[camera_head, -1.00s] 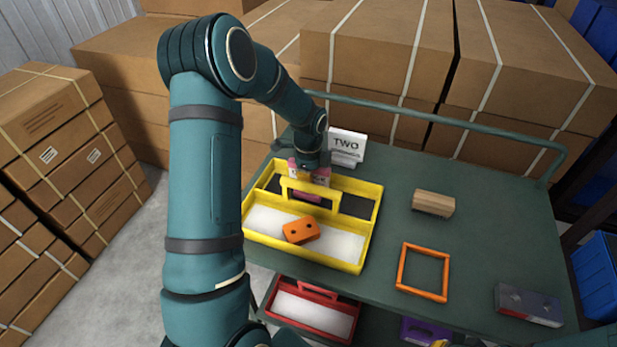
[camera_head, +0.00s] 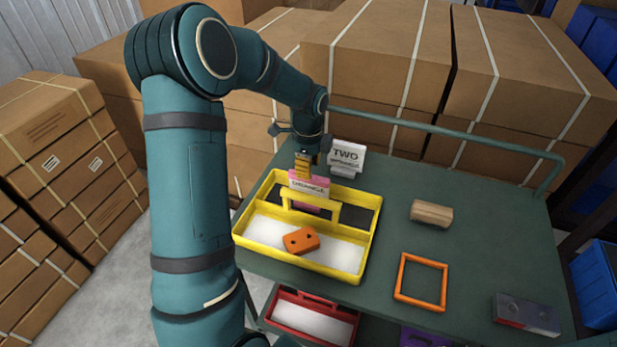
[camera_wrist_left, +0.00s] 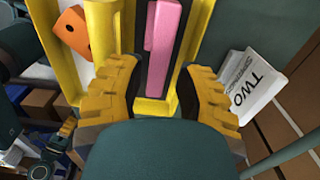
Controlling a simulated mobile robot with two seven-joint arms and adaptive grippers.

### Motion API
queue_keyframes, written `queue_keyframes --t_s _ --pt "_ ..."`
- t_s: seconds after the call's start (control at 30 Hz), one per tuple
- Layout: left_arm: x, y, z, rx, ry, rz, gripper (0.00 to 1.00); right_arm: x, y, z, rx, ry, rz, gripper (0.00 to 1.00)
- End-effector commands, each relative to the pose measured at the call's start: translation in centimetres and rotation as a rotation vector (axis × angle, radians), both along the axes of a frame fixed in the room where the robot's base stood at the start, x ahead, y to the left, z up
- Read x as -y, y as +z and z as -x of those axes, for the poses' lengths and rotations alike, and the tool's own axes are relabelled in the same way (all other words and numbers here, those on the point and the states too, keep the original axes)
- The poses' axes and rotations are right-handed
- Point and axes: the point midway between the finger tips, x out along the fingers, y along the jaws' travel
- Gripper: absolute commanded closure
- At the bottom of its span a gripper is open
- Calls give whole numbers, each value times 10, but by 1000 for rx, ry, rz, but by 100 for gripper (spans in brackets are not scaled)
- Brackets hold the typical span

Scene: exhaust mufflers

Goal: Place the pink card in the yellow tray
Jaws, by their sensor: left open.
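The pink card (camera_head: 309,183), with a pale label strip with dark lettering, stands in the rear dark-floored part of the yellow tray (camera_head: 349,273), just behind its handle. In the left wrist view the pink card (camera_wrist_left: 163,38) shows from above as a narrow pink strip between yellow walls of the tray (camera_wrist_left: 186,45). My left gripper (camera_head: 304,166) is just above the card; its yellow fingers are spread and empty, and they also show in the left wrist view (camera_wrist_left: 160,88). My right gripper is not in view.
An orange block (camera_head: 301,240) lies in the tray's front part. A white "TWO" sign (camera_head: 346,158) stands behind. A wooden block (camera_head: 431,213), an orange frame (camera_head: 421,281) and a grey-red block (camera_head: 527,315) lie on the green cart (camera_head: 480,250). A red tray (camera_head: 311,318) sits below.

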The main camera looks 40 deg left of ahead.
Motion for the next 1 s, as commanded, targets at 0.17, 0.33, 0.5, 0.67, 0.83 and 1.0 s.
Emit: queue_keyframes --t_s 0.17,0.33,0.5,0.67,0.83,1.0 --pt "0 27 -1 2 0 -1 66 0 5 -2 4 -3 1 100" --pt "0 36 0 -1 -1 1 66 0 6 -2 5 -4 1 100" --pt "0 37 0 -1 -1 1 66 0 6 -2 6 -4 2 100" --pt "0 37 0 -1 -1 1 66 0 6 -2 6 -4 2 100" --pt "0 37 0 -1 -1 0 66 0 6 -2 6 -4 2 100" --pt "0 45 0 -1 0 0 66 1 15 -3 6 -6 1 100"
